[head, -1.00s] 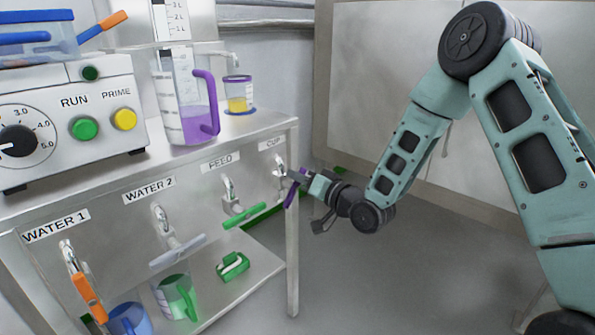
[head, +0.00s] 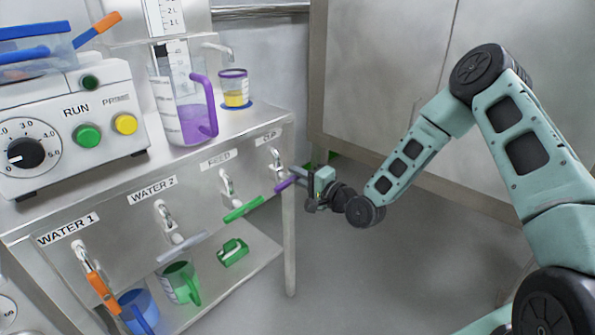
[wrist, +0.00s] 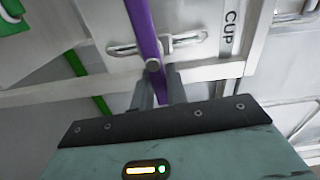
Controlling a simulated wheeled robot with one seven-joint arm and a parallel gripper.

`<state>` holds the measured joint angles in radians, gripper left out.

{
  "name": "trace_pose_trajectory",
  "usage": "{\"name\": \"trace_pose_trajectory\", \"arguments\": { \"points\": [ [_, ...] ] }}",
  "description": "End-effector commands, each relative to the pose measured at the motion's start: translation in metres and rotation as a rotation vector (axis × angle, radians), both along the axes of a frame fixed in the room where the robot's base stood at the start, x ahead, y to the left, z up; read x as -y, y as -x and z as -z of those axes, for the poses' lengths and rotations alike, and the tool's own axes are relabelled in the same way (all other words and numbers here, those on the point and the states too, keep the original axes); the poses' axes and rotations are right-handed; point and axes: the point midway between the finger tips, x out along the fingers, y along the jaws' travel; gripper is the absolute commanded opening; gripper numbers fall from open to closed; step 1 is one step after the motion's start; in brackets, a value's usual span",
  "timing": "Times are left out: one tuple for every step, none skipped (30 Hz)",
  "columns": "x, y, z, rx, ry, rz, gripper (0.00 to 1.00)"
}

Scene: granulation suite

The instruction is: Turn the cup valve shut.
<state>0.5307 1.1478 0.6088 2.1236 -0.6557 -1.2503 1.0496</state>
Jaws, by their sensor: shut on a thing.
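The cup valve (head: 276,160) is at the right end of the rack's front panel, under the CUP label. Its purple handle (head: 284,184) points toward the right, roughly along the panel and slightly tilted. In the wrist view the purple handle (wrist: 146,35) runs down from the top edge between my fingers, beside the CUP lettering. My gripper (head: 303,177) is shut on the handle's outer end; in the wrist view its fingers (wrist: 158,92) sit on both sides of it. The handle's gripped end is partly hidden by the fingers.
Left of it are the feed valve with a green handle (head: 243,209), the Water 2 valve with a grey handle (head: 181,249) and the Water 1 valve with an orange handle (head: 103,293). Floor to the right is clear.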

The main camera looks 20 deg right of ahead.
Motion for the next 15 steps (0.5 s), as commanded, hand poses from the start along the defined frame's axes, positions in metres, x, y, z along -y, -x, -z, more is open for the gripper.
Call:
{"name": "trace_pose_trajectory", "arguments": {
  "points": [
    [0.0003,0.0010,0.0011,-0.013,-0.016,-0.001,0.00],
    [0.0002,0.0010,0.0016,-0.018,-0.025,-0.001,0.00],
    [0.0000,0.0010,0.0019,-0.024,-0.036,-0.001,0.00],
    [0.0000,0.0010,0.0022,-0.027,-0.043,-0.001,0.00],
    [0.0000,0.0009,0.0023,-0.030,-0.049,-0.001,0.00],
    [-0.0001,0.0009,0.0026,-0.033,-0.055,-0.002,0.00],
    [-0.0001,0.0009,0.0027,-0.035,-0.058,-0.002,0.00],
    [-0.0001,0.0009,0.0029,-0.037,-0.062,-0.002,0.00],
    [-0.0001,0.0008,0.0031,-0.039,-0.066,-0.002,0.00],
    [-0.0002,0.0009,0.0033,-0.040,-0.068,-0.002,0.00],
    [-0.0002,0.0009,0.0034,-0.041,-0.070,-0.002,0.00],
    [-0.0002,0.0009,0.0036,-0.042,-0.072,-0.002,0.00],
    [-0.0002,0.0009,0.0037,-0.042,-0.073,-0.002,0.00],
    [-0.0002,0.0009,0.0037,-0.043,-0.072,-0.002,0.00],
    [-0.0002,0.0009,0.0038,-0.044,-0.073,-0.002,0.00]
  ]
}}
